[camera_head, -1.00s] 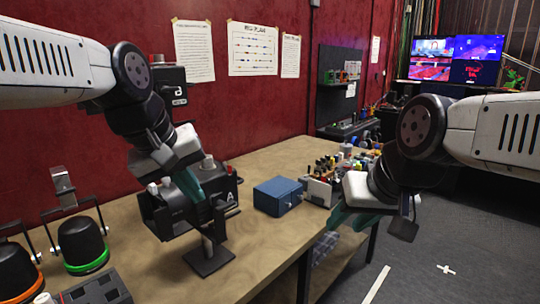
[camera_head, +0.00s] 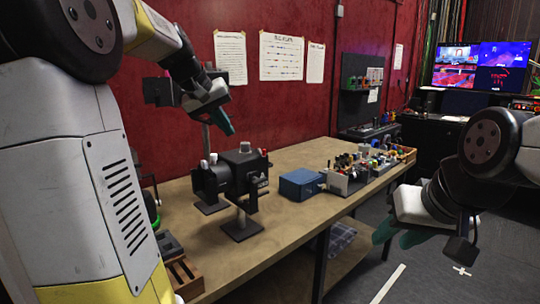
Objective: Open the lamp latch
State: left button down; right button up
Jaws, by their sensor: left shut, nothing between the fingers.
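The black lamp (camera_head: 238,172) stands on a post with a flat foot on the table, with small light-coloured knobs on its top and left. Small fittings show on its right end, but I cannot tell which is the latch. My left gripper (camera_head: 222,122) is shut and empty, teal fingertips pointing down, above the lamp's left part and apart from it in the picture. A second dark lamp (camera_head: 160,91) on a taller post is partly hidden behind my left arm. My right gripper (camera_head: 397,236) hangs in front of the table's right part, away from the lamp; its opening is unclear.
A blue box (camera_head: 300,184) sits right of the lamp. Beyond it are a white-fronted holder (camera_head: 347,180) and cluttered small parts. A wooden rack (camera_head: 184,277) lies at the near left. Bare tabletop (camera_head: 285,222) lies in front of the box. My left arm hides the table's left end.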

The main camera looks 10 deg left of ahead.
pick_arm(q)
jog(key=x, duration=0.9)
jog(key=shift+w+a+f, duration=0.1)
jog(key=shift+w+f, duration=0.15)
jog(key=shift+w, duration=0.2)
jog(key=shift+w+d, duration=0.3)
jog(key=shift+d, duration=0.3)
jog(key=shift+w+d, duration=0.3)
jog(key=shift+d, duration=0.25)
jog(key=shift+w+d, duration=0.3)
jog(key=shift+d, duration=0.4)
